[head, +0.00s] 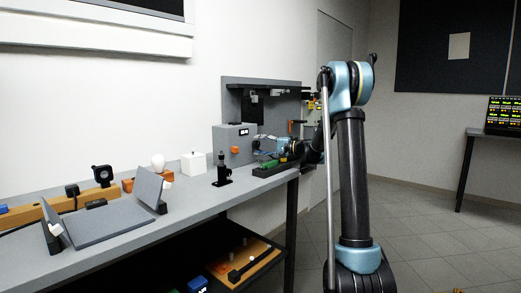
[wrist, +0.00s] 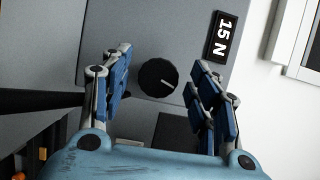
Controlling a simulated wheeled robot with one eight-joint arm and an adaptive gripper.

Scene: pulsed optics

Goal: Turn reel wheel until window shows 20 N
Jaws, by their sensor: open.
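In the wrist view a round black wheel (wrist: 158,78) with a white index line sits on a grey panel. A small black window (wrist: 222,38) beside it reads 15 N, turned sideways in the picture. My gripper (wrist: 160,74) is open, with blue-padded fingers on either side of the wheel. Gaps show between both fingers and the wheel; I cannot tell the depth between them. In the head view my gripper (head: 284,146) is small and partly hidden at the bench's far end, near a grey box (head: 226,136) with a small display (head: 243,132).
An orange knob (head: 235,149) shows on the box in the head view. A green-and-black item (head: 268,163) and a black post (head: 222,170) stand nearby on the bench (head: 190,199). A dark rod (wrist: 40,102) crosses the left of the wrist view.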

